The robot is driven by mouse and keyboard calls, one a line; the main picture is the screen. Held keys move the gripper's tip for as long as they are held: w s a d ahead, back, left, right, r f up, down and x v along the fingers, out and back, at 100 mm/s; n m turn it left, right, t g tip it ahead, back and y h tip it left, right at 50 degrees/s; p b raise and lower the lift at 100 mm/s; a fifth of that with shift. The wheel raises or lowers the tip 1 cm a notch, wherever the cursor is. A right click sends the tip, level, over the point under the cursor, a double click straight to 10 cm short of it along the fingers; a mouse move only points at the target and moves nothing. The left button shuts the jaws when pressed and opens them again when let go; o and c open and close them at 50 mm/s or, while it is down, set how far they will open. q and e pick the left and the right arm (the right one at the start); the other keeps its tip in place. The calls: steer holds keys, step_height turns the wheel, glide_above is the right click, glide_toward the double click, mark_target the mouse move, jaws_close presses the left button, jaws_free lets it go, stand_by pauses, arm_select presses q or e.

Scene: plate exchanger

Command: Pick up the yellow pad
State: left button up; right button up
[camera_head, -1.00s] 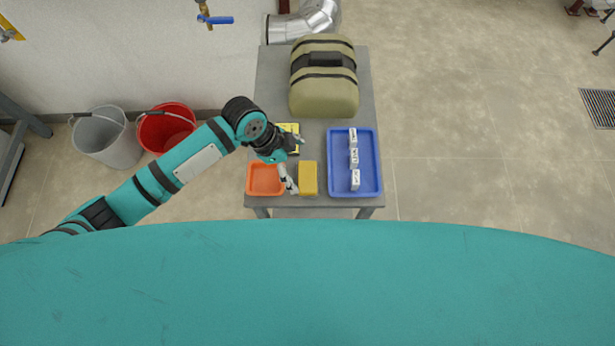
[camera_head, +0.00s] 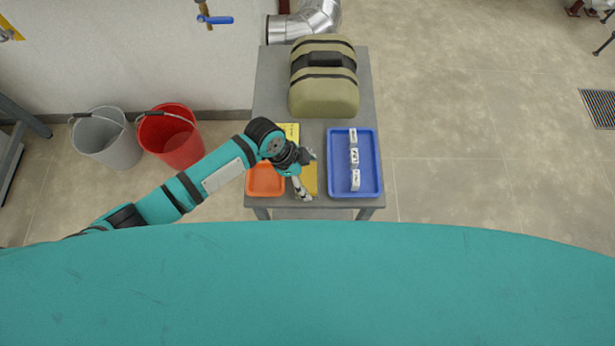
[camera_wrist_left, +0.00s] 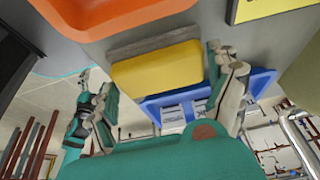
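The yellow pad (camera_head: 312,180) lies on the grey table between the orange tray and the blue tray, partly hidden by my left gripper in the head view. In the left wrist view the yellow pad (camera_wrist_left: 158,80) shows close up as a yellow block with a grey-brown layer along one side. My left gripper (camera_head: 307,172) is over the pad with its fingers spread, one toward the far end and one toward the near end. My right gripper is not seen.
The orange tray (camera_head: 251,190) is left of the pad, the blue tray (camera_head: 375,185) with white labelled blocks right. A flat yellow item with dark edging (camera_head: 291,128) lies behind. An olive case (camera_head: 323,95) fills the table's back. Red (camera_head: 180,150) and grey (camera_head: 100,145) buckets stand left.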

arm_select(q)
steer(key=c, duration=0.7)
